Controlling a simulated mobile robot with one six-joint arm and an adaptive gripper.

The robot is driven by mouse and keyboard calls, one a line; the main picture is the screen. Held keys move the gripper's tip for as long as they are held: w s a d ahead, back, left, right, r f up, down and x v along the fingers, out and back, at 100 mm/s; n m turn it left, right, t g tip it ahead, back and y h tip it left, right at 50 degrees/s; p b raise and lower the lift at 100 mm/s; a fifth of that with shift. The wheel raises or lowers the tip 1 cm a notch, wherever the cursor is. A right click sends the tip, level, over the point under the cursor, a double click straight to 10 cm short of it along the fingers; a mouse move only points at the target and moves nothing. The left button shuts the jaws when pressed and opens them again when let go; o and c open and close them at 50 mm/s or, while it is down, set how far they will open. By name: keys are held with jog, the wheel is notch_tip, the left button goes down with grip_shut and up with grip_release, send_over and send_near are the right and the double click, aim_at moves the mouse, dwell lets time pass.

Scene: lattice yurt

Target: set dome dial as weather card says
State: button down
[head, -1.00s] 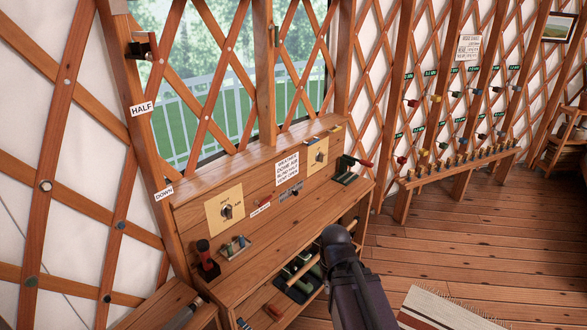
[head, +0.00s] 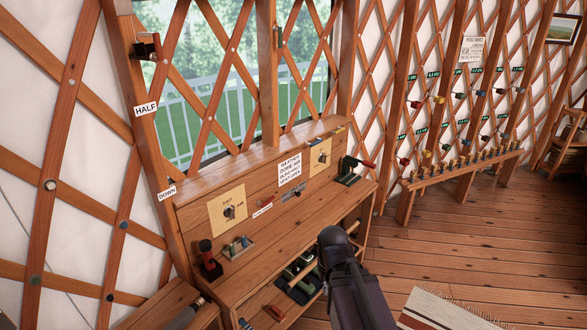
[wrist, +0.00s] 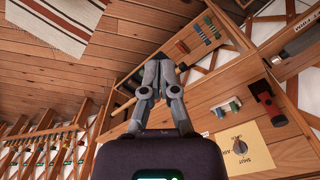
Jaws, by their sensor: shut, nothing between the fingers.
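The weather card (head: 290,168), white with black print, is on the console's upright panel; its small print is hard to read. A dial with a dark knob on a yellow plate (head: 228,212) is left of it. A second yellow-plated dial (head: 320,157) is right of it. I cannot tell from the labels which is the dome dial. The left-hand dial seems to show in the wrist view (wrist: 240,147), at lower right. My gripper (wrist: 160,62) is shut and empty, apart from both dials. In the head view my arm hides its fingers.
A red-topped lever (head: 207,258) and a small tray (head: 238,247) are on the console ledge. A shelf below holds green items (head: 298,278). Open floor (head: 450,245) and a striped rug (head: 440,308) are right.

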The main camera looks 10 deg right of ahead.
jog(key=c, duration=1.1)
grip_release()
jog(key=o, duration=0.3)
jog(key=shift+w+f, duration=0.1)
jog(key=shift+o, duration=0.6)
jog(key=w+a+f+m+t+y+b, duration=0.2)
jog(key=w+a+f+m+y+b, duration=0.2)
jog(key=w+a+b, duration=0.3)
jog(key=w+f, duration=0.1)
jog(key=w, duration=0.1)
jog(key=shift+w+a, duration=0.35)
jog(key=m+t+y+b, duration=0.8)
jog(key=m+t+b, duration=0.4)
jog(key=m+b, duration=1)
send_near(233, 210)
jog(key=s+d+m+p, duration=0.2)
jog(key=shift+s+d+r, duration=0.15)
jog(key=shift+s, duration=0.05)
jog(key=x, duration=1.3)
jog(key=shift+w+a+f, duration=0.25)
jog(key=shift+w+f, duration=0.05)
